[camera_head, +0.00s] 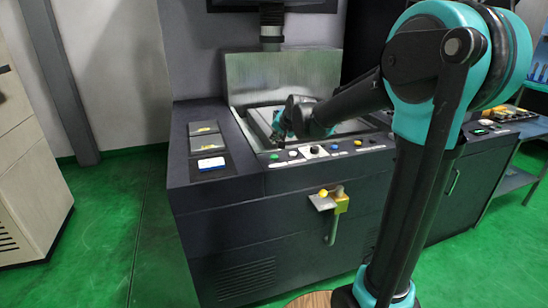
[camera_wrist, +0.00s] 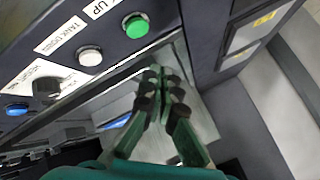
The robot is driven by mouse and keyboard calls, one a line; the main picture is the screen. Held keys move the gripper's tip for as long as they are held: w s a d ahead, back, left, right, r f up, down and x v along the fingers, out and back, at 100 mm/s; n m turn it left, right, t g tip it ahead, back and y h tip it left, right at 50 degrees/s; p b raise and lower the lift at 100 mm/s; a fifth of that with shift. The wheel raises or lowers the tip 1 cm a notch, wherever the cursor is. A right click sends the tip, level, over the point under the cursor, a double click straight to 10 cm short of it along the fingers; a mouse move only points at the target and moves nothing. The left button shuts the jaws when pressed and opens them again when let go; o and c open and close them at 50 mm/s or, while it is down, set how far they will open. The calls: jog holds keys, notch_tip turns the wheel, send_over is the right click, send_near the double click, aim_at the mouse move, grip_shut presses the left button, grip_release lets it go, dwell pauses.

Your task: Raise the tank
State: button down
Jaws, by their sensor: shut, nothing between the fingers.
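A round green button (camera_wrist: 136,26) sits on the dark control strip in the wrist view, beside a white label ending in "UP". The same green button (camera_head: 274,156) shows at the left of the front strip in the head view. A white button (camera_wrist: 89,56) labelled "TANK DOWN" is next to it. My gripper (camera_wrist: 161,84) is shut and empty, its fingertips apart from the green button in the picture. In the head view my gripper (camera_head: 279,128) hangs over the machine's recessed work area (camera_head: 258,122), behind the button strip. Whether the tank is up or down I cannot tell.
A black knob (camera_wrist: 46,87) and a blue button (camera_wrist: 17,109) continue the strip. A pale metal panel (camera_head: 283,76) stands behind the recess. A yellow-handled fitting (camera_head: 329,201) juts from the machine's front. Green floor is clear at left.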

aim_at(275, 157)
jog(key=shift+f, duration=2.05)
jog(key=shift+f, duration=0.4)
jog(key=shift+f, duration=0.45)
dwell(0.5)
jog(key=shift+r, duration=3.4)
